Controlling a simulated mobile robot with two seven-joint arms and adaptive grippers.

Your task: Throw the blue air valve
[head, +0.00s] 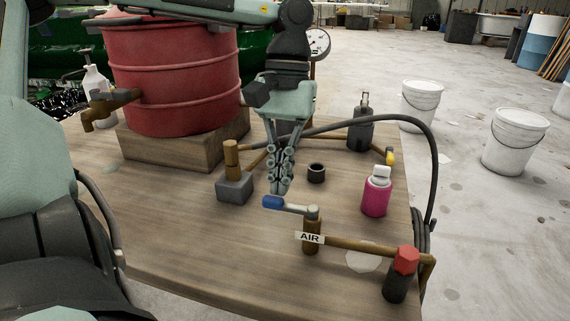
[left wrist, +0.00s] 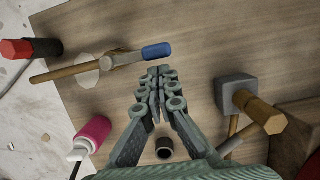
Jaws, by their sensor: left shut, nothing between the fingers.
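The air valve has a blue-tipped lever handle (head: 274,203) on a brass body (head: 312,232) with a white AIR label. The blue handle points left in the head view and also shows in the left wrist view (left wrist: 157,51). My left gripper (head: 279,190) is shut and empty, pointing down just behind the blue handle. In the left wrist view its fingertips (left wrist: 155,70) are close to the blue tip, with a small gap visible. I cannot tell the height between them. My right gripper is not identifiable in either view.
A black ring (head: 316,172), a pink bottle (head: 376,195) and a red-capped fitting (head: 404,262) are to the right. A red drum (head: 170,75) sits behind left. A black hose (head: 433,150) arches over the bench's right side.

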